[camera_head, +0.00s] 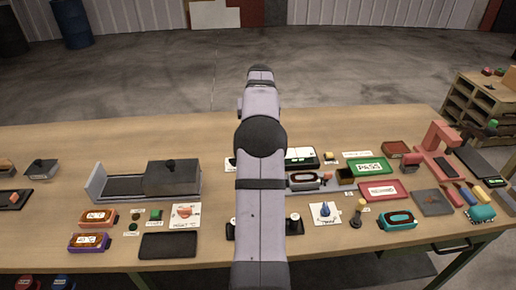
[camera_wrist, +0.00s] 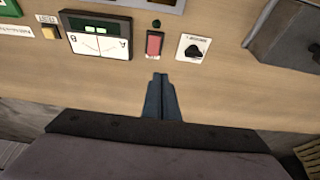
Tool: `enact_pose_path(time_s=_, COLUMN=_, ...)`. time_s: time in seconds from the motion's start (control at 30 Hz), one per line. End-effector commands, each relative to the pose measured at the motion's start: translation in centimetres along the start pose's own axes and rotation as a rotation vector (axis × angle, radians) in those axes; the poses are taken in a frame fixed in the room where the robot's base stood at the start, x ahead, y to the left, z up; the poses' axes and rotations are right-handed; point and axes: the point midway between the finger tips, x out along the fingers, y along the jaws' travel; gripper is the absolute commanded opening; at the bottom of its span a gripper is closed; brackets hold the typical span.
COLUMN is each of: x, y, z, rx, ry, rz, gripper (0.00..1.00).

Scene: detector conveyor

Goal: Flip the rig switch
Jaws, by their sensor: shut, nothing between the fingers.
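My gripper (camera_wrist: 160,77) is shut and empty in the wrist view, its fingertips just short of a red rocker-like switch (camera_wrist: 154,43) in a dark frame, with a small gap of bare wood between. A black knob or toggle (camera_wrist: 194,51) on a white labelled plate (camera_wrist: 204,42) lies just right of the red one. The labels are too small to read, so I cannot tell which is the rig switch. In the head view my arm hides my gripper and the red switch; part of the white plate (camera_head: 230,163) shows left of the arm.
A meter marked A and B (camera_wrist: 98,46) lies left of the red switch; it also shows in the head view (camera_head: 301,156). A lidded grey box (camera_head: 172,176) stands left of my arm. Trays and small devices crowd the right. The far table edge is mostly clear.

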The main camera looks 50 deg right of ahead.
Motion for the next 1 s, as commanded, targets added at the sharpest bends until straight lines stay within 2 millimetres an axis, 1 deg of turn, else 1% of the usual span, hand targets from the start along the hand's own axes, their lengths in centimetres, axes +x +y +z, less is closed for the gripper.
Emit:
enact_pose_path(time_s=0.03, x=0.0, y=0.4, z=-0.2, rx=0.004, ry=0.001, rz=0.002, gripper=0.00)
enact_pose_path(time_s=0.13, x=0.0, y=0.8, z=-0.3, rx=0.007, ry=0.003, rz=0.004, gripper=0.00)
enact_pose_path(time_s=0.47, x=0.0, y=0.8, z=-0.3, rx=0.006, ry=0.004, rz=0.004, gripper=0.00)
enact_pose_path(time_s=0.63, x=0.5, y=0.7, z=-0.3, rx=0.006, ry=0.002, rz=0.004, gripper=0.00)
enact_pose_path(time_s=0.77, x=1.7, y=0.7, z=-0.3, rx=0.006, ry=0.001, rz=0.004, gripper=0.00)
enact_pose_path(time_s=0.87, x=3.0, y=0.7, z=-0.3, rx=0.006, ry=0.000, rz=0.004, gripper=0.00)
enact_pose_path(time_s=1.0, x=5.5, y=0.7, z=-0.3, rx=0.006, ry=-0.001, rz=0.003, gripper=0.00)
